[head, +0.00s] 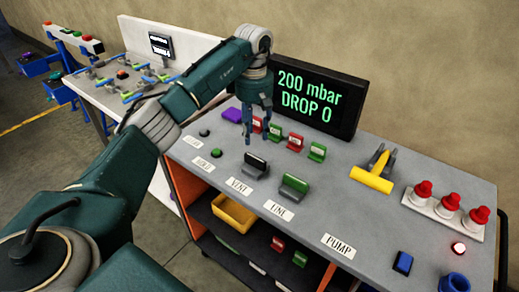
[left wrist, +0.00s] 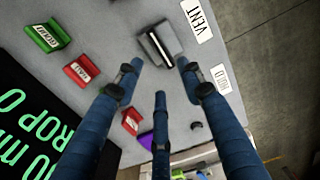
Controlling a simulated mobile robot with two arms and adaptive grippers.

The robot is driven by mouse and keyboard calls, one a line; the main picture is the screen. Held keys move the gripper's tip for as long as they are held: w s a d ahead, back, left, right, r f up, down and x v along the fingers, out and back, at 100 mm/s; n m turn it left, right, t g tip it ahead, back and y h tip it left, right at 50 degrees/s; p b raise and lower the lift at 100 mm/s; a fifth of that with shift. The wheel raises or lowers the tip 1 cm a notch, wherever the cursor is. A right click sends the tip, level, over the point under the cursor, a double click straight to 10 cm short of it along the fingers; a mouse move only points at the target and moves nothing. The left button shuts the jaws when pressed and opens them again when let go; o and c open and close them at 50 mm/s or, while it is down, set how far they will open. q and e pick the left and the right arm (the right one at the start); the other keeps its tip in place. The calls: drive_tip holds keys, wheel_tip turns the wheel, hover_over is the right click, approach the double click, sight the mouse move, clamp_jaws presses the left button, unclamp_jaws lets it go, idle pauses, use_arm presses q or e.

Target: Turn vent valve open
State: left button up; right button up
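The vent valve (head: 255,165) is a dark block with a raised black handle, on the grey bench top behind the white VENT label (head: 239,187). In the left wrist view the vent valve (left wrist: 158,44) lies just beyond the fingertips, near the VENT label (left wrist: 199,18). My left gripper (head: 257,141) points down above and slightly behind the valve in the head view. Its three blue fingers (left wrist: 158,74) are spread with nothing between them, and I see no contact with the valve. My right gripper is in neither view.
Red and green tagged blocks (head: 295,142) stand behind, before a display (head: 316,98) reading "200 mbar DROP 0". A yellow-handled tool (head: 372,178) and red knobs (head: 448,203) are further right.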

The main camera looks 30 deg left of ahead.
use_arm(q)
drive_tip(key=p, duration=0.2)
hover_over(254, 157)
wheel_tip(254, 157, down, 4)
drive_tip(key=shift+f, duration=0.25)
drive_tip(key=f, duration=0.3)
drive_tip(key=shift+w, duration=0.3)
drive_tip(key=shift+a+f+p, duration=0.1)
drive_tip(key=shift+f+p, duration=0.2)
drive_tip(key=shift+f, duration=0.65)
drive_tip(key=c, duration=0.5)
clamp_jaws()
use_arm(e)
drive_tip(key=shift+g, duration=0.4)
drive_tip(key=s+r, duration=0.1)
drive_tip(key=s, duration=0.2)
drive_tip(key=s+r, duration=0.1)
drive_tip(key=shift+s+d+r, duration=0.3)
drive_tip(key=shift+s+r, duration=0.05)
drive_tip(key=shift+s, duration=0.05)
